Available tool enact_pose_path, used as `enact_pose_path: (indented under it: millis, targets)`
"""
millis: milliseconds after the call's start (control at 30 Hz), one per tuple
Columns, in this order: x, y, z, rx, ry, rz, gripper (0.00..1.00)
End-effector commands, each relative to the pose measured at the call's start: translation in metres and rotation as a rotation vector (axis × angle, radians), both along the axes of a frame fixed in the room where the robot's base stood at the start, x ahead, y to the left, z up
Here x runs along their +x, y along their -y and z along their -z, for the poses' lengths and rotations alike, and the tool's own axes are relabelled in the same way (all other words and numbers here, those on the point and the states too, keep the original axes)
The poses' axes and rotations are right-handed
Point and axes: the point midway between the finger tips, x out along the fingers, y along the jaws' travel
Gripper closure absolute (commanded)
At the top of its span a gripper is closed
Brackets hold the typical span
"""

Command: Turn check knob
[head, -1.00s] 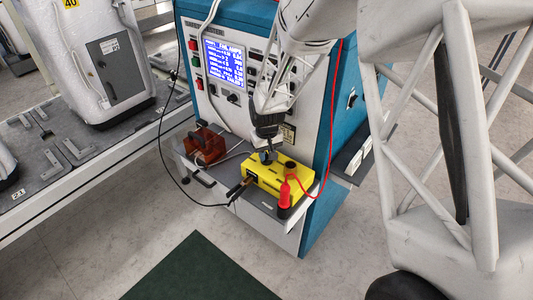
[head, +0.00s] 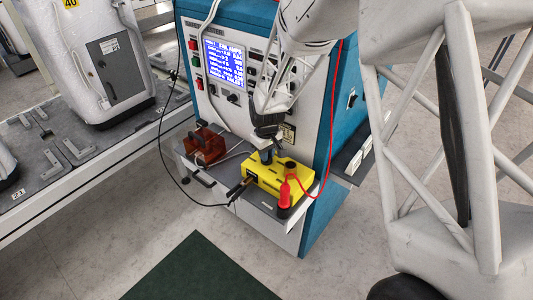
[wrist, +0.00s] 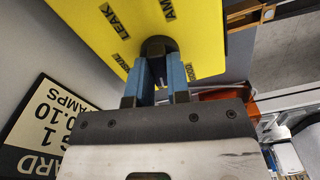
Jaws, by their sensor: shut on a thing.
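The yellow check box (head: 273,184) sits on the grey shelf of the test cabinet. In the wrist view its yellow face (wrist: 105,22) carries black labels, one reading "LEAK" and another partly cut off, starting "AM". The dark round knob (wrist: 158,46) stands on this face. My gripper (wrist: 162,72) has its two blue fingers closed on the knob, one on each side. In the head view my gripper (head: 266,152) reaches down onto the box top, and the knob is mostly hidden by it. The knob's pointer direction is not clear.
Black leads hang at the front. The cabinet's screen (head: 225,64) shows text including "FAIL". A green mat (head: 200,272) lies on the floor.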

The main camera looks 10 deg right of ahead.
Motion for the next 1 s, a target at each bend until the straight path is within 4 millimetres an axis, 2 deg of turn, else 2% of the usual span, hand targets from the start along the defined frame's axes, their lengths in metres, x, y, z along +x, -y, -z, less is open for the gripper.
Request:
enact_pose_path:
  millis: [600, 1000]
  targets:
    - [0.0002, -0.0002, -0.0009, 0.0, 0.001, -0.558, 1.0]
    - [0.0003, -0.0003, -0.0009, 0.0, 0.001, -0.744, 1.0]
